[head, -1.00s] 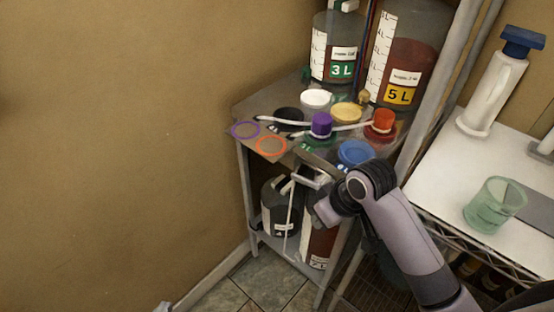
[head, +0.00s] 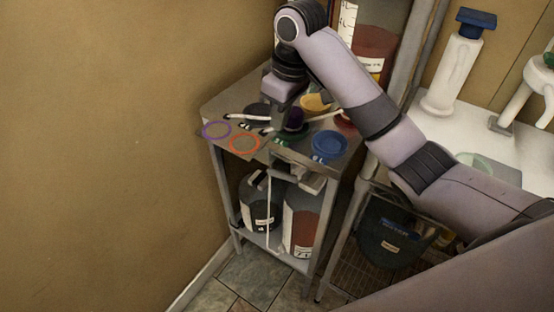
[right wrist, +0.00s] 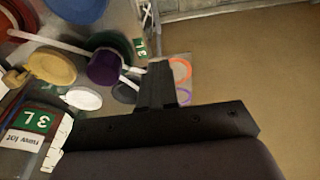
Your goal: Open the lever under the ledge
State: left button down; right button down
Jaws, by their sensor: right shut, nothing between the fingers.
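A pale grey fitting (head: 300,178) sits under the front edge of the metal ledge (head: 222,105), with a thin white tube hanging beside it. It looks like the lever, but its position is unclear. My right gripper (head: 287,108) is above the ledge top, behind and higher than the fitting, near the purple cap (head: 296,118). Its fingers are partly hidden in the head view. In the right wrist view, the dark fingers (right wrist: 157,75) are together and empty, beside the purple cap (right wrist: 105,66). My left gripper is out of view.
A blue lid (head: 330,145), yellow lid (head: 315,102) and purple and orange rings (head: 243,143) lie on the ledge. A white counter (head: 405,130) is at right. The floor at front left is clear.

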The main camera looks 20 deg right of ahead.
jog(key=shift+r, duration=0.2)
send_over(275, 170)
jog(key=f, duration=1.2)
jog(key=shift+s+f, duration=0.25)
jog(key=shift+f, duration=0.1)
jog(key=shift+s+d+f, duration=0.1)
jog(key=shift+d+f, duration=0.05)
jog(key=shift+f, duration=0.4)
